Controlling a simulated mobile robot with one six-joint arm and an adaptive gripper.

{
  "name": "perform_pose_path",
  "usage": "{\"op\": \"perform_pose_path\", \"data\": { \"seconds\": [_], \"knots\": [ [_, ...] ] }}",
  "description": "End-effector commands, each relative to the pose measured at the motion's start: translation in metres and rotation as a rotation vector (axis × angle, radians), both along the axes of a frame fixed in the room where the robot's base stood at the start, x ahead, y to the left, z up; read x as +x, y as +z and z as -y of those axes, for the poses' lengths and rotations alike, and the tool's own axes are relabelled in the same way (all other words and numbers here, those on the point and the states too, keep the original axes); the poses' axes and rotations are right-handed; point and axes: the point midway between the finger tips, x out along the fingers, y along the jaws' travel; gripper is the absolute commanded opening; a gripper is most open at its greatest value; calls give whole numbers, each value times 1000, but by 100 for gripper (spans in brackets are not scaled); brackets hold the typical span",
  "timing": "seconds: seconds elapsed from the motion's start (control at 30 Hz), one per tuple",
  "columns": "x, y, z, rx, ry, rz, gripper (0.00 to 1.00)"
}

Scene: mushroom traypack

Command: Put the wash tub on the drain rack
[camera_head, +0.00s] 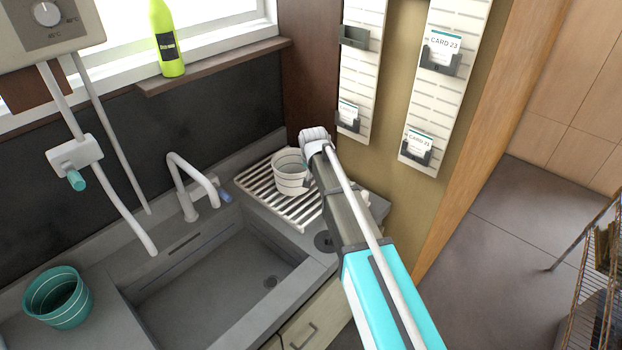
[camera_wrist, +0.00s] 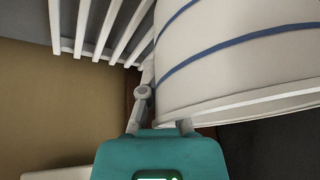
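A white tub (camera_head: 291,174) with blue bands stands upright over the drain rack (camera_head: 255,183), a white slatted rack on the counter right of the sink. I cannot tell whether its base touches the slats. My gripper (camera_head: 307,182) is at the tub's right side. In the wrist view, the white tub (camera_wrist: 235,55) fills the upper right and the rack slats (camera_wrist: 100,28) show at upper left. My gripper (camera_wrist: 155,105) has one finger outside against the tub's edge; the other passes behind the rim. It appears shut on the tub's wall.
A teal striped tub (camera_head: 58,298) stands on the counter left of the sink (camera_head: 215,285). The faucet (camera_head: 190,185) rises behind the sink. A card-rack wall (camera_head: 390,150) stands close behind my arm. A green bottle (camera_head: 166,40) is on the sill.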

Motion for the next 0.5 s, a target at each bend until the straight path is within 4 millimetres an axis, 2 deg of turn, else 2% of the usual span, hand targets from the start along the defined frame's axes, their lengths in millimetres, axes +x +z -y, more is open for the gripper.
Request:
{"op": "perform_pose_path", "data": {
  "seconds": [0.03,0.17,0.5],
  "knots": [
    [0,-9,0,0,0,0,0],
    [0,-15,0,0,0,0,0],
    [0,-16,1,0,-1,0,0]
  ]
}}
